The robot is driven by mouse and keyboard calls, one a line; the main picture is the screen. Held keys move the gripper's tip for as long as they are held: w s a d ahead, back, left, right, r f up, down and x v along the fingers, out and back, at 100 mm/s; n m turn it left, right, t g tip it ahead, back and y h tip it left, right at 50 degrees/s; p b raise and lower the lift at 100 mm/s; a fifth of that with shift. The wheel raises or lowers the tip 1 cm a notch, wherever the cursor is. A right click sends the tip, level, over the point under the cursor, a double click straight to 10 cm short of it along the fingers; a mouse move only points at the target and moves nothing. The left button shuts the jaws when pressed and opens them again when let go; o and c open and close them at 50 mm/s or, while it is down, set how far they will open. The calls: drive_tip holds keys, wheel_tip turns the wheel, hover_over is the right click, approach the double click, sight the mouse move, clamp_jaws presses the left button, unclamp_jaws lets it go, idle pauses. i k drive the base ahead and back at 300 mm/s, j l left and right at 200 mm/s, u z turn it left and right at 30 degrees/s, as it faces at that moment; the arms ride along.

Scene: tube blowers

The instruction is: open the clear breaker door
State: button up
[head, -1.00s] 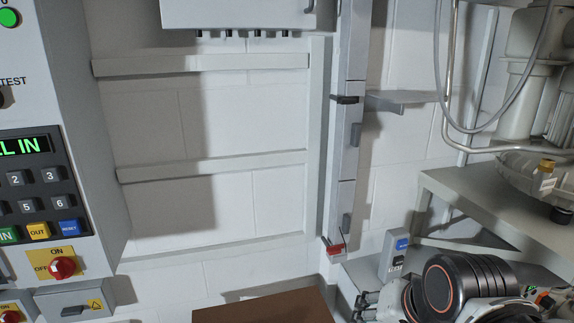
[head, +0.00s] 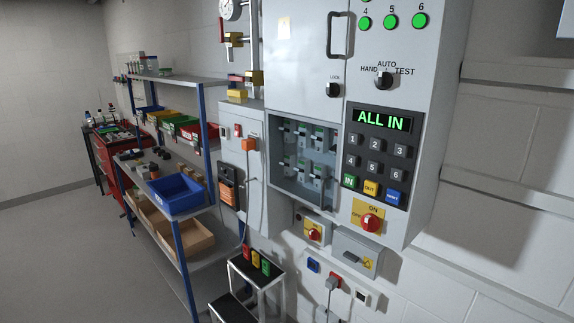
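The clear breaker door (head: 303,158) is a see-through panel low on the front of the grey control cabinet (head: 305,70). Rows of breakers show behind it, left of the keypad. My gripper is not in view.
The keypad display (head: 384,120) reads "ALL IN". A red rotary switch (head: 369,222) and a lidded grey box (head: 357,251) sit below. A step stool (head: 255,270) stands beneath. Shelving with a blue bin (head: 176,192) stands left. Open floor (head: 70,250) lies far left.

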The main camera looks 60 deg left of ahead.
sight(322, 209)
drive_tip(key=u, duration=1.85)
drive_tip(key=i+u, duration=0.15)
drive_tip(key=i+j, duration=0.65)
drive_tip(key=i+u, duration=0.05)
drive_tip(key=i, duration=0.05)
